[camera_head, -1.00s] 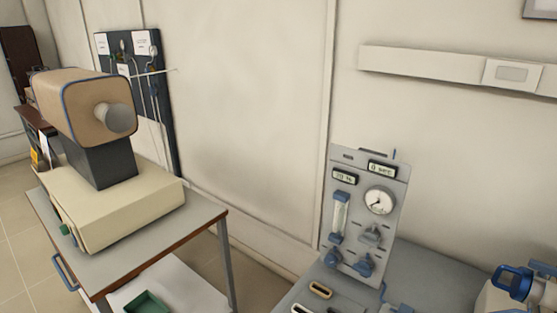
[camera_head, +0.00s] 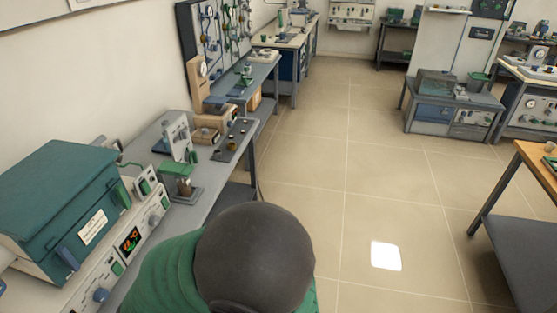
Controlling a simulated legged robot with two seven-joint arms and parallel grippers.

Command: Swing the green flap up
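A furnace-like box with a teal-green top and front (camera_head: 60,190) stands at the left on a cream control base (camera_head: 90,278) with a lit display. Its front has a white label and a blue-grey handle (camera_head: 72,255). A small stand with a green top plate (camera_head: 178,168) is on the bench beyond it. I cannot tell which green part is the flap. Neither of my grippers is in view.
A dark round shape (camera_head: 254,262) above green ribbed material fills the bottom middle and hides part of the bench and floor. Benches with instruments line the left wall. Tiled floor (camera_head: 345,150) is clear in the middle. An orange-topped table (camera_head: 540,165) is at right.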

